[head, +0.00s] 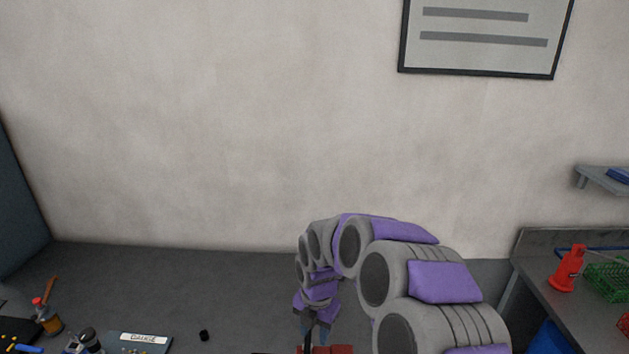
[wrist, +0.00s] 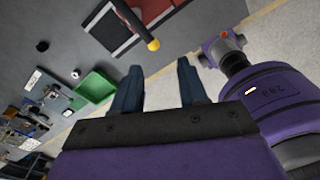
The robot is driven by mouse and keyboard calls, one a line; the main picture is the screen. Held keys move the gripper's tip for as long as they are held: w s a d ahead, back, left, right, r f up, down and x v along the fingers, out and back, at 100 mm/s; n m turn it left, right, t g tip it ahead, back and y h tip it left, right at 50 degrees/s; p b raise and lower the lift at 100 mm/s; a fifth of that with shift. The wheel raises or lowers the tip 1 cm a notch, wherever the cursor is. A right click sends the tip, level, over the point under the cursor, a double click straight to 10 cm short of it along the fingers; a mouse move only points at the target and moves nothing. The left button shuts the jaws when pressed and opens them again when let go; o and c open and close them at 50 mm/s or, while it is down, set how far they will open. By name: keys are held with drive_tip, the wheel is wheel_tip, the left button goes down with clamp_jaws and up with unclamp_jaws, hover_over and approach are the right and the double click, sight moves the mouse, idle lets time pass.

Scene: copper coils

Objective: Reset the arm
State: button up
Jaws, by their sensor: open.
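My arm (head: 400,275), purple and grey, rises from the bottom right of the head view and bends over to the left. My gripper (head: 317,335) points down near the bottom edge, above the grey surface. In the wrist view my gripper (wrist: 158,75) is open, with two dark blue fingers well apart and nothing between them. Below the fingers in the head view, part of a red object (head: 335,350) shows at the bottom edge, cut off by the frame.
A green tray (wrist: 95,88) and yellow-tipped rod (wrist: 150,43) show in the wrist view.

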drive_tip(key=s+d+r+m+b, duration=0.2)
drive_tip(key=s+d+r+m, duration=0.15)
drive_tip(key=s+m, duration=0.5)
drive_tip(key=s+d+r+m+b, duration=0.25)
drive_tip(key=s+d+m, duration=0.25)
drive_tip(key=s+m, duration=0.3)
drive_tip(key=s+d+f+m+b, duration=0.1)
drive_tip(key=s+d+m, duration=0.2)
drive_tip(key=s+m, duration=0.4)
drive_tip(key=s+d+f+m+g+b, duration=0.1)
drive_tip(key=s+d+f+m+b, duration=0.1)
drive_tip(key=s+m, duration=0.5)
drive_tip(key=s, duration=0.4)
drive_tip(key=shift+d+f, duration=0.15)
drive_tip(key=shift+d, duration=0.25)
